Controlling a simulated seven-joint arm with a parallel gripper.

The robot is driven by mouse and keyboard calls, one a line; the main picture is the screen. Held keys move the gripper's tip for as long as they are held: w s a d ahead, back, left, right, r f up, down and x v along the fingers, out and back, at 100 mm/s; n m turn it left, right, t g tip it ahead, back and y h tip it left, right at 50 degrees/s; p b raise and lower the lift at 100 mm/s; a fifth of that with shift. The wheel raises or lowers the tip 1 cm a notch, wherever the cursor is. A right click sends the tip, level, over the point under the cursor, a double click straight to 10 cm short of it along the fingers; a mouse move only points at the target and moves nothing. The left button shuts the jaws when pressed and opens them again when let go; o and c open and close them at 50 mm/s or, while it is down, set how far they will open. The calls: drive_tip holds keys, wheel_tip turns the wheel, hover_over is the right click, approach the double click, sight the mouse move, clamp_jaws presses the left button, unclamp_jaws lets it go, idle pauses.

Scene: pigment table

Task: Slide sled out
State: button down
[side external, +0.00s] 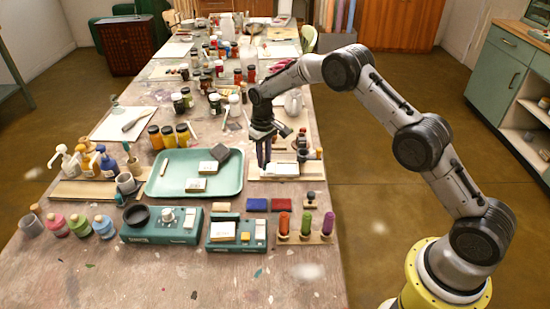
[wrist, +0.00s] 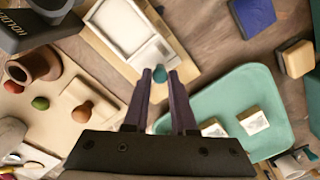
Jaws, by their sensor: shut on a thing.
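A white rectangular sled (wrist: 128,30) with a pale flat inset lies in a light wooden frame (wrist: 178,38); it also shows as a white panel (side external: 283,169) on a board in the side view. A small teal knob (wrist: 159,73) stands at the sled's near end. My gripper (wrist: 159,76) points down with its dark purple fingers on either side of this knob, shut on it. In the side view my gripper (side external: 264,165) is at the left end of the sled. The fingers hide part of the knob.
A teal tray (side external: 165,187) with small blocks lies close to the left. Round wooden pieces (wrist: 84,110) stand on a board beside the frame.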

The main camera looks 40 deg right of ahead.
drive_tip(key=shift+w+a+r, duration=0.1)
drive_tip(key=shift+w+a, duration=1.25)
drive_tip(key=shift+w, duration=0.1)
drive_tip(key=c, duration=0.7)
unclamp_jaws()
drive_tip(key=shift+c, duration=0.2)
drive_tip(key=shift+s, duration=0.1)
drive_tip(key=shift+r, duration=0.1)
wheel_tip(320, 180, up, 14)
drive_tip(key=shift+f, duration=0.2)
